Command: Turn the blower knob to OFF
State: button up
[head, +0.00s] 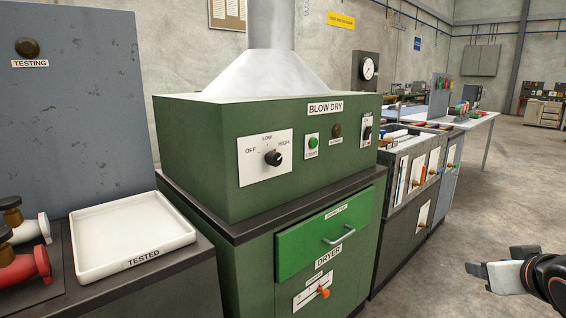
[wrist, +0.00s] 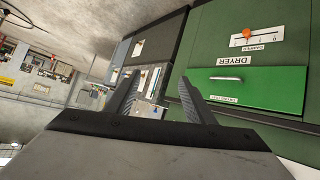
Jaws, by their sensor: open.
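The blower knob (head: 272,157) is a round black knob on a white plate marked OFF, LOW and HIGH, on the front of the green BLOW DRY box (head: 215,135). Its pointer is too small for me to read its setting surely. My gripper (head: 474,268) is at the lower right of the head view, well to the right of the knob and apart from it. In the wrist view my gripper (wrist: 158,79) shows two spread, empty fingers. The knob is not in the wrist view.
Beside the knob are a green START button (head: 313,142), a dark lamp (head: 337,131) and a switch (head: 367,130). Below are a green drawer (head: 310,240) with a handle and an orange damper lever (head: 323,292). A white TESTED tray (head: 135,262) stands left. Floor at right is clear.

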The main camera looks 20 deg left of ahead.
jog(key=w+a+r+n+t+y, duration=0.2)
jog(key=w+a+r+n+y, duration=0.1)
jog(key=w+a+r, duration=0.4)
jog(key=n+g+y, duration=0.5)
jog(key=n+y, duration=0.4)
jog(key=y, duration=0.3)
send_near(277, 160)
jog(key=shift+t, duration=0.3)
jog(key=x, duration=0.8)
jog(key=shift+a+f, duration=0.15)
jog(key=shift+a, duration=0.05)
jog(key=c, duration=1.1)
